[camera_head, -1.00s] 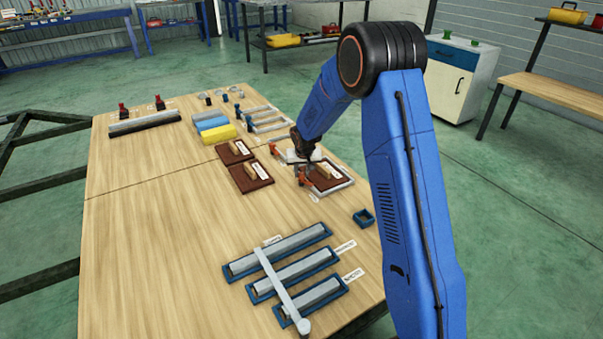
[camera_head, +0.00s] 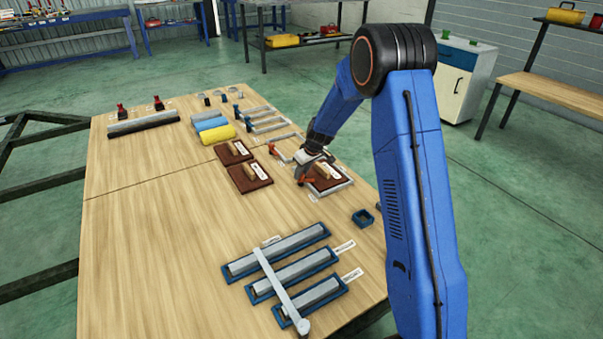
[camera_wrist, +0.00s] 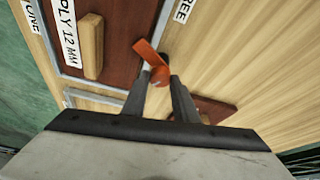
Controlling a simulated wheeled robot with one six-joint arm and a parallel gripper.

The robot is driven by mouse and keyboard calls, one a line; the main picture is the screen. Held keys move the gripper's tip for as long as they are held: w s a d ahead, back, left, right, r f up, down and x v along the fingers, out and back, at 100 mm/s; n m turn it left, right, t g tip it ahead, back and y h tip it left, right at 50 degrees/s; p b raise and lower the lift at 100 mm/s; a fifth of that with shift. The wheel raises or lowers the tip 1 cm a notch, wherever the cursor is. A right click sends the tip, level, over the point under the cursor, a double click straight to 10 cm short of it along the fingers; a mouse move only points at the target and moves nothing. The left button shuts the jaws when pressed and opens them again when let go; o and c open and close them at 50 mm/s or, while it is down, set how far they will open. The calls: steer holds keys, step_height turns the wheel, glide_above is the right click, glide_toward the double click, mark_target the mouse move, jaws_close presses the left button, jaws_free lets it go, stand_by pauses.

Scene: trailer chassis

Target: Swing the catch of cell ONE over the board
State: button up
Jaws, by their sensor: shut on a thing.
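The brown board (camera_head: 326,184) with a wooden handle lies in a metal-edged cell on the bench. My gripper (camera_head: 303,176) is low at the cell's left corner. In the wrist view my gripper (camera_wrist: 160,82) is shut on the orange catch (camera_wrist: 150,55). The catch's broad end overlaps the board's corner in this view; any contact is unclear. The fingertips partly hide the catch's lower end.
Another orange catch (camera_head: 277,151) stands farther back. Two brown boards with handles (camera_head: 248,177) lie to the left. A "FREE" label (camera_wrist: 183,10) is near the cell. The bench's left middle is clear.

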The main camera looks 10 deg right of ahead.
steer(key=n+g+y, duration=0.1)
steer(key=n, duration=0.2)
steer(key=n+g, duration=0.1)
steer(key=n, duration=0.2)
steer(key=shift+w+d+n+y, duration=0.2)
steer(key=shift+n+y, duration=0.1)
steer(key=shift+y, duration=0.1)
steer(key=shift+s, duration=0.1)
stand_by(0.3)
steer(key=o, duration=1)
steer(key=v, duration=1.7)
steer(key=shift+d+r, duration=0.1)
steer(key=shift+r, duration=0.05)
